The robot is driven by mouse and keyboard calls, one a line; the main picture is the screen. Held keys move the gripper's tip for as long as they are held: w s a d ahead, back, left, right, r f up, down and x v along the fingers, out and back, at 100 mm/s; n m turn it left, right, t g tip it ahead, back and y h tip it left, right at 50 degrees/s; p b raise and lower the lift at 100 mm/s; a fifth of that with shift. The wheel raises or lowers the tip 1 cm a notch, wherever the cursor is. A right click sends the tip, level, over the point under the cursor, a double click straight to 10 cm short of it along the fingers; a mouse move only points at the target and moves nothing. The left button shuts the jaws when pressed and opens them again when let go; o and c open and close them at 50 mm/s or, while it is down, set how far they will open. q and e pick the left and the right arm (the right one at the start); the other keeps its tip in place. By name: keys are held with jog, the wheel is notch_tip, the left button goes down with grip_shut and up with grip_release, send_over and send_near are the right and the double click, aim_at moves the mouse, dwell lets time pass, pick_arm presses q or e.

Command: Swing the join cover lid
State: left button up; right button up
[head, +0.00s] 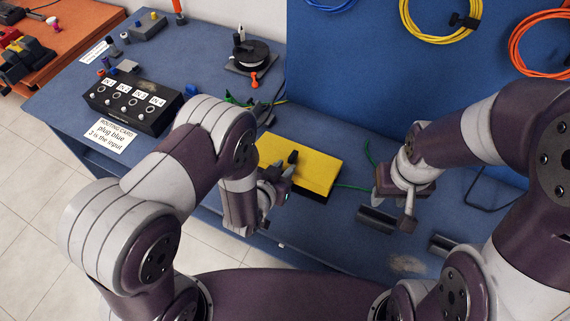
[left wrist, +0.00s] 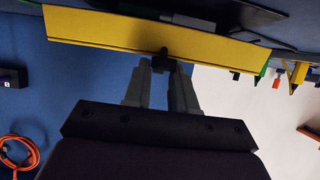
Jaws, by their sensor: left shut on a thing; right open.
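The join cover lid is a yellow panel (head: 318,168) on the blue bench in the middle of the head view. It has a small black knob (head: 293,157). In the left wrist view the yellow lid (left wrist: 105,30) is a long strip across the top, seen at a steep angle. My left gripper (head: 286,172) is at the lid's left part; its fingers (left wrist: 166,65) are shut on the black knob in the left wrist view. What lies under the lid is hidden. My right gripper (head: 392,205) is open and empty, pointing down over the bench to the right of the lid.
A black box with numbered sockets (head: 131,105) and a routing card (head: 110,135) sit on the left. A black reel (head: 252,55) stands at the back. Green cable runs beside the lid. Dark half-round pieces (head: 377,219) lie near my right gripper. Coiled cables hang on the blue panel.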

pick_arm(q)
jog(key=shift+s+a+f, duration=0.2)
jog(key=shift+s+f, duration=0.15)
jog(key=shift+f, duration=0.4)
jog(key=shift+b, duration=0.3)
jog(key=shift+s+f+b, duration=0.2)
jog(key=shift+f+b, duration=0.3)
jog(key=shift+f, duration=0.15)
jog(key=o, duration=0.4)
jog(key=shift+r, duration=0.1)
jog(key=shift+o, duration=0.2)
jog(key=shift+r, duration=0.1)
